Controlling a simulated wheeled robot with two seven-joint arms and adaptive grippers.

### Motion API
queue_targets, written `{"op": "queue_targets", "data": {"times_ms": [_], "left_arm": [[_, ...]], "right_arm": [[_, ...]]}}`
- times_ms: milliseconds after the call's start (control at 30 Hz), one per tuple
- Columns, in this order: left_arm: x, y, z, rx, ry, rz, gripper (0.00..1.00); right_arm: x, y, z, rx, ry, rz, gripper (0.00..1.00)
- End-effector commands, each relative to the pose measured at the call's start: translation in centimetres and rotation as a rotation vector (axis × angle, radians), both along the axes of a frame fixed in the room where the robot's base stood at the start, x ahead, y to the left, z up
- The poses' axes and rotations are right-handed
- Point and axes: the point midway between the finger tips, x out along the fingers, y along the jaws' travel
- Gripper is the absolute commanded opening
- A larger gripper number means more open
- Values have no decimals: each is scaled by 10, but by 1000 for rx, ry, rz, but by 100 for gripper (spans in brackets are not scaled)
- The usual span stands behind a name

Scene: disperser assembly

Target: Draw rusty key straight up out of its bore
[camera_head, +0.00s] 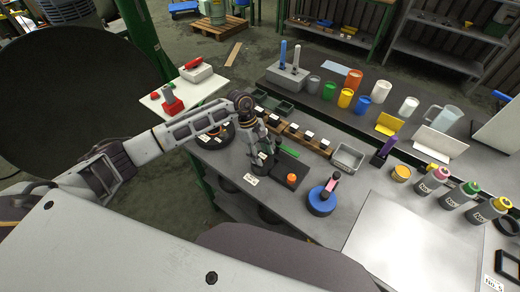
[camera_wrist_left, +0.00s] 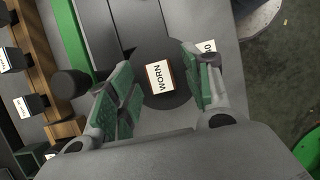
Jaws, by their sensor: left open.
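My left gripper (camera_head: 262,158) reaches down over the grey workbench (camera_head: 225,160). In the left wrist view its green-padded fingers (camera_wrist_left: 157,68) are spread apart. Between them, beyond the tips, is a small block with a white top reading WORN (camera_wrist_left: 160,77) and a rusty brown side. It stands over a dark round area (camera_wrist_left: 172,98); I cannot tell whether this is a bore or a disc. The block looks like the rusty key, but its lower part is hidden. Both fingers appear apart from it. My right gripper is not in view.
Wooden racks with white-topped dark pieces (camera_head: 308,134) stand behind the gripper. A dark plate with an orange knob (camera_head: 291,178) lies right of it, then a blue round base (camera_head: 322,201) with a pink-topped post. A grey tray (camera_head: 347,157) stands farther right.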

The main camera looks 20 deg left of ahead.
Motion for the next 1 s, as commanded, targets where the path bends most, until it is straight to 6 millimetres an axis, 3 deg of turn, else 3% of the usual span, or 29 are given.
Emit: {"op": "queue_targets", "data": {"times_ms": [267, 633, 1000], "left_arm": [[0, 0, -1, 0, 0, 0, 49], [0, 0, -1, 0, 1, 0, 1], [0, 0, 3, 0, 1, 0, 0]], "right_arm": [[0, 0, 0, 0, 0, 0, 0], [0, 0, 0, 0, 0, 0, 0], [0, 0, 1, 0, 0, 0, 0]]}}
